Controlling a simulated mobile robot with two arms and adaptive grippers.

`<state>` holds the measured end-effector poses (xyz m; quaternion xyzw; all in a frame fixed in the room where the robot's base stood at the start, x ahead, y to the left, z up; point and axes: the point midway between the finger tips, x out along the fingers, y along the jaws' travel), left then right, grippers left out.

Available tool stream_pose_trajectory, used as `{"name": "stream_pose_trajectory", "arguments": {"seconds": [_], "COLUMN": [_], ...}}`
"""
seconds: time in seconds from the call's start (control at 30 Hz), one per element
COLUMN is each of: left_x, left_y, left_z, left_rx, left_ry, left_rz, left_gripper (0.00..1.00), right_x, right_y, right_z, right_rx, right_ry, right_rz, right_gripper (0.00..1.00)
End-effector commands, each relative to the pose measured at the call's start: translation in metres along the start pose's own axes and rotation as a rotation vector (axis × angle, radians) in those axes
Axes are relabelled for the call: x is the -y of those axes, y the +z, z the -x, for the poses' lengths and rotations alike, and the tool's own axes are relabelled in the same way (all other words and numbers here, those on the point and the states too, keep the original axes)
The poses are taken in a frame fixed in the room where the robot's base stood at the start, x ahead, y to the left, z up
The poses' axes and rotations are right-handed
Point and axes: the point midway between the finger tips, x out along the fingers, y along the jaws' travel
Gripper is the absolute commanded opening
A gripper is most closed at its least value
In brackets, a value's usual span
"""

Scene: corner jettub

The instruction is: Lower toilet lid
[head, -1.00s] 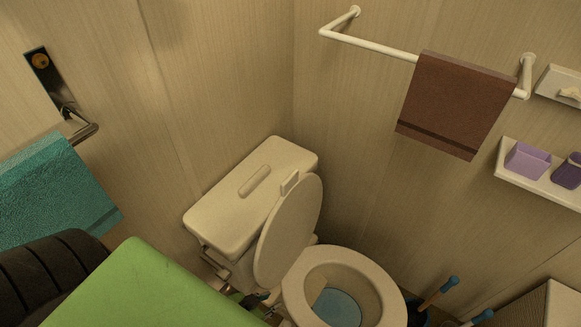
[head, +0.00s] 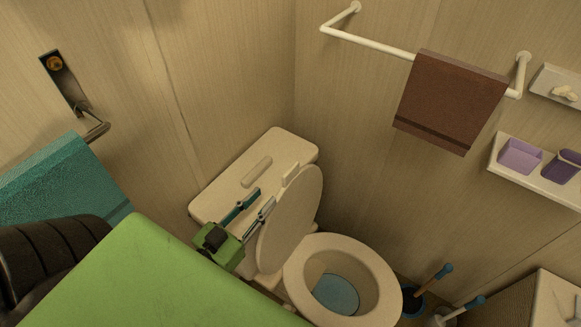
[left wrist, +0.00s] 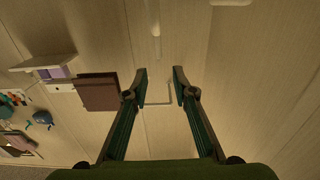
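The toilet lid (head: 292,218) stands raised, leaning back near the tank (head: 281,152) in the head view. The toilet bowl (head: 345,266) is open, with blue water inside and the seat ring down. My left gripper (head: 257,203) is above the tank's front edge, just left of the raised lid, its fingers spread toward the back. In the left wrist view my left gripper (left wrist: 160,78) is open with nothing between its fingers. I cannot tell if a finger touches the lid. My right gripper is not in view.
A brown towel (head: 450,101) hangs from a white rail on the right wall. A teal towel (head: 60,175) hangs at the left. A shelf (head: 535,178) holds purple containers. A plunger and a brush with blue handle tips stand right of the bowl.

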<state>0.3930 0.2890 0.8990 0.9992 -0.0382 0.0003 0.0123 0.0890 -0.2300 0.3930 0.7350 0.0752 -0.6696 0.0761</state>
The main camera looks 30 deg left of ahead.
Motion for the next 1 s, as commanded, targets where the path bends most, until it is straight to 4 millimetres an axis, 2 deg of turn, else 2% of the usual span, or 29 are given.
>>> {"name": "stream_pose_trajectory", "arguments": {"seconds": [0.4,0.6,0.8,1.0], "left_x": [0.0,-0.001,-0.001,-0.001], "left_y": [-0.003,-0.001,0.0,0.0], "left_z": [-0.081,-0.112,-0.126,-0.128], "left_rx": [-0.004,-0.001,0.001,0.002], "left_ry": [0.0,0.001,0.002,0.002], "left_rz": [0.0,0.0,0.001,0.001], "left_gripper": [0.25,0.25,0.25,0.25], "right_x": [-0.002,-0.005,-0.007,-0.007], "right_y": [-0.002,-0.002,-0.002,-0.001], "right_z": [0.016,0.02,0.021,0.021], "right_rx": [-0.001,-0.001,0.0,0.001], "right_ry": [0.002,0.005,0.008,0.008], "right_rz": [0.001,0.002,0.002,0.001], "right_gripper": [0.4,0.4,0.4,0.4]}}
